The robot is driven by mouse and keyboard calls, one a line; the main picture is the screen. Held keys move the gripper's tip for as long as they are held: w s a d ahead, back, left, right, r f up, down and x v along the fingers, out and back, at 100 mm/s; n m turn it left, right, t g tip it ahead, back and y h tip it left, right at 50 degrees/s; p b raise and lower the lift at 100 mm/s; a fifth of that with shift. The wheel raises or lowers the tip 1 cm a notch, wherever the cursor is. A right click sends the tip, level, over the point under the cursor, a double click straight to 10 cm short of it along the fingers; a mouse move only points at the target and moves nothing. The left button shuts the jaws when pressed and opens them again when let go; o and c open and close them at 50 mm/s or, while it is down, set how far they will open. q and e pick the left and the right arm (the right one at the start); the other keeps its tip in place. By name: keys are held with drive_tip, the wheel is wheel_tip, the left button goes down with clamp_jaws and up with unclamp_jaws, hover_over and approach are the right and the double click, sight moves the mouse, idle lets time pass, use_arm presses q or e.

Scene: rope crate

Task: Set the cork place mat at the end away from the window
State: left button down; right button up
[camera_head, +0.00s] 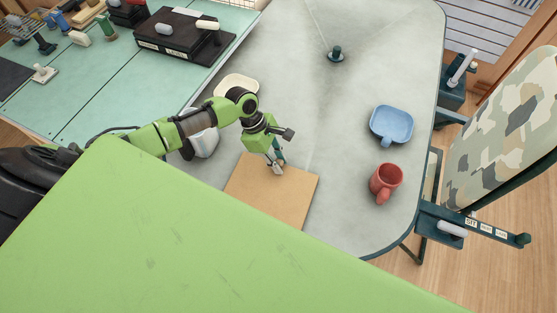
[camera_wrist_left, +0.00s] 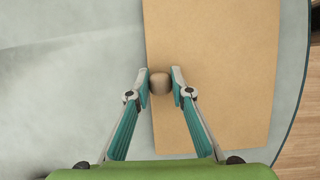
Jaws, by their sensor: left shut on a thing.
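The cork place mat (camera_head: 284,197) is a flat tan rectangle at the near end of the grey table (camera_head: 330,100). It also shows in the left wrist view (camera_wrist_left: 215,60). A small round knob (camera_wrist_left: 160,84) stands at the mat's left edge in that view. My left gripper (camera_head: 276,170) is over the mat's far edge, its fingertips (camera_wrist_left: 160,80) shut on the knob. I cannot tell whether the mat rests on the table or is slightly raised. Its near corner is hidden in the head view. My right gripper is not in view.
A red mug (camera_head: 386,182) and a blue dish (camera_head: 391,125) stand right of the mat. A cream dish (camera_head: 237,87) and a white vessel (camera_head: 204,141) are near my left arm. A dark fitting (camera_head: 336,54) stands on the table farther back. Mid-table is clear.

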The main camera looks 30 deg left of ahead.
use_arm(q)
drive_tip(key=shift+f, duration=0.4)
drive_tip(key=c, duration=1.7)
unclamp_jaws()
drive_tip(key=v, duration=1.2)
